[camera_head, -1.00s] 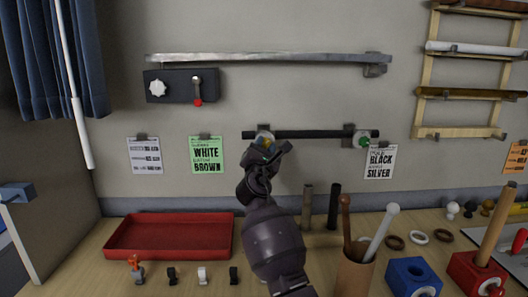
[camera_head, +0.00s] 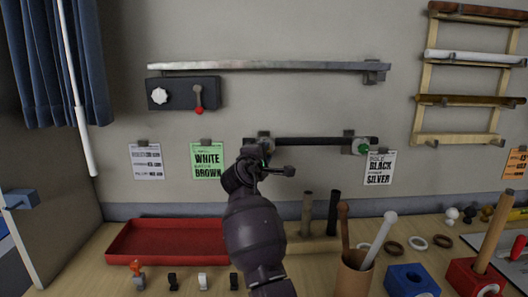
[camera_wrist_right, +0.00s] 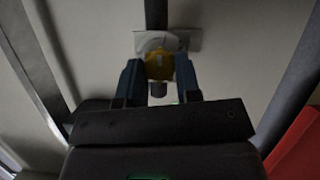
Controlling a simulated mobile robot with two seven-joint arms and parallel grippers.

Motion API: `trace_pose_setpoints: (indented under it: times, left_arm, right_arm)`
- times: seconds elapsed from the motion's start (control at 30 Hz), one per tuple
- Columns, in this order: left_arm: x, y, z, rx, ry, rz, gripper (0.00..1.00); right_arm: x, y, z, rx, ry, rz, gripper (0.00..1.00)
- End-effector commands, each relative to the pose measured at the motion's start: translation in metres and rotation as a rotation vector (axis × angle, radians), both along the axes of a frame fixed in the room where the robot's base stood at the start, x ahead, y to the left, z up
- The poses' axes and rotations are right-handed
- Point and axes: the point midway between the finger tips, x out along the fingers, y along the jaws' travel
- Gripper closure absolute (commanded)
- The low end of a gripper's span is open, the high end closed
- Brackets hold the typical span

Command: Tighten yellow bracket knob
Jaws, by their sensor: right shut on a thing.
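The yellow bracket knob (camera_wrist_right: 158,65) sits at the left end of a black rod (camera_head: 325,141) on the wall. In the right wrist view it is between the two fingers of my right gripper (camera_wrist_right: 160,82), which is shut on it. A pale mounting plate (camera_wrist_right: 185,41) shows behind the knob. In the head view my right gripper (camera_head: 262,150) covers the rod's left bracket, and the yellow is hidden there. A green knob (camera_head: 363,148) is on the bracket at the rod's right end. My left gripper is not in view.
A silver rail (camera_head: 265,66) and a dark box with a white dial and red-tipped lever (camera_head: 183,92) are above. A red tray (camera_head: 165,240), a cup of rods (camera_head: 356,277) and a blue block (camera_head: 411,280) stand on the table below.

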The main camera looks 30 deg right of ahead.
Motion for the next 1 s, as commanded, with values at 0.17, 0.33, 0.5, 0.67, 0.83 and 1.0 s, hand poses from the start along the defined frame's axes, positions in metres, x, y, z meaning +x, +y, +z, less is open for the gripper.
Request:
trace_pose_setpoints:
  times: [0.17,0.33,0.5,0.67,0.83,1.0]
  left_arm:
    - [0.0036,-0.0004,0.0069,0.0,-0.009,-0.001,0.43]
    - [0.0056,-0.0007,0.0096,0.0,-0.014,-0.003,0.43]
    - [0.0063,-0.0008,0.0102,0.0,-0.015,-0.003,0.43]
    - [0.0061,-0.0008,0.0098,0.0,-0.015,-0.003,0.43]
    - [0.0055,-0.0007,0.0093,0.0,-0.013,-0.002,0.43]
    - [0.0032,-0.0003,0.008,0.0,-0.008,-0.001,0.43]
  right_arm:
    - [-0.0002,-0.0003,0.0015,0.067,-0.04,-0.001,0.92]
    - [-0.0001,-0.0003,0.001,0.099,-0.06,-0.001,0.92]
    - [-0.0001,-0.0003,0.0004,0.112,-0.067,0.0,0.92]
    - [0.0,-0.0003,0.0001,0.112,-0.068,0.0,0.92]
    - [0.0,-0.0003,0.0001,0.112,-0.067,0.0,0.92]
    - [0.0,-0.0002,0.0003,0.112,-0.067,0.0,0.43]
